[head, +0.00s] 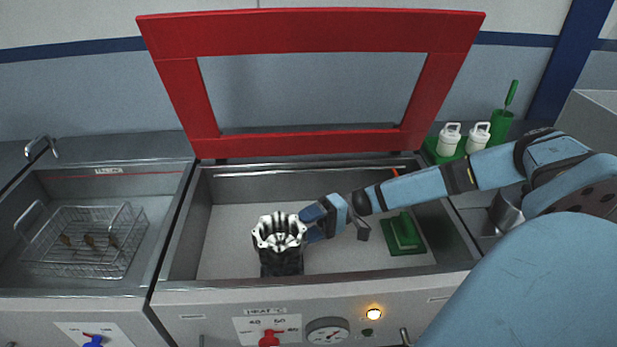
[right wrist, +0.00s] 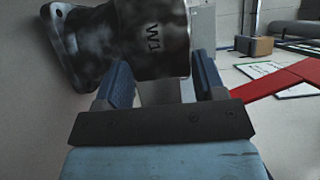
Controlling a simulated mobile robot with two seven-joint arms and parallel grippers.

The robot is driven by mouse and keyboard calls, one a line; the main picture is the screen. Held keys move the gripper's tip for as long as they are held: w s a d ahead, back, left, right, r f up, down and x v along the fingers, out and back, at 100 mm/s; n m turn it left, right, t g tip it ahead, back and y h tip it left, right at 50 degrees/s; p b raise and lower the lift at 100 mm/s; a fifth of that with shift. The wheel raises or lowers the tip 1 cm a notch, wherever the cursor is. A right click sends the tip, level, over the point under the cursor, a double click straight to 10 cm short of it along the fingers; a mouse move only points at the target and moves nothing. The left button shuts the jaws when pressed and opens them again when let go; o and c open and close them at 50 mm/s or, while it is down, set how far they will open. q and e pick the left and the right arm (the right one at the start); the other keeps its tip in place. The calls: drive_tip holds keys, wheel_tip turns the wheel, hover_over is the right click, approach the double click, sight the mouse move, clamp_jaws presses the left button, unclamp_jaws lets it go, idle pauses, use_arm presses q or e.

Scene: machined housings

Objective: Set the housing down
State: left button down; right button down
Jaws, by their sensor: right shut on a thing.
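A dark metal housing (head: 281,262) with a bright, notched top rim is upright inside the open middle basin (head: 230,245). My right gripper (head: 310,226) reaches in from the right and is shut on the housing near its upper right side. In the right wrist view the housing (right wrist: 150,40) sits between the two fingers (right wrist: 160,85), marked with letters and with a flange at its left end. I cannot tell whether its base touches the basin floor. My left gripper is not in view.
A red-framed lid (head: 310,32) stands open behind the basin. A green block (head: 403,234) lies on the basin floor at right. A wire basket (head: 85,242) sits in the left basin. White bottles (head: 448,139) stand at the back right. The basin floor left of the housing is clear.

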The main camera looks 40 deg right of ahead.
drive_tip(key=shift+f, duration=1)
drive_tip(key=shift+c, duration=1)
unclamp_jaws()
drive_tip(key=shift+f, duration=0.2)
drive_tip(key=v, duration=0.7)
drive_tip(key=shift+d, duration=0.25)
drive_tip(key=shift+r, duration=0.2)
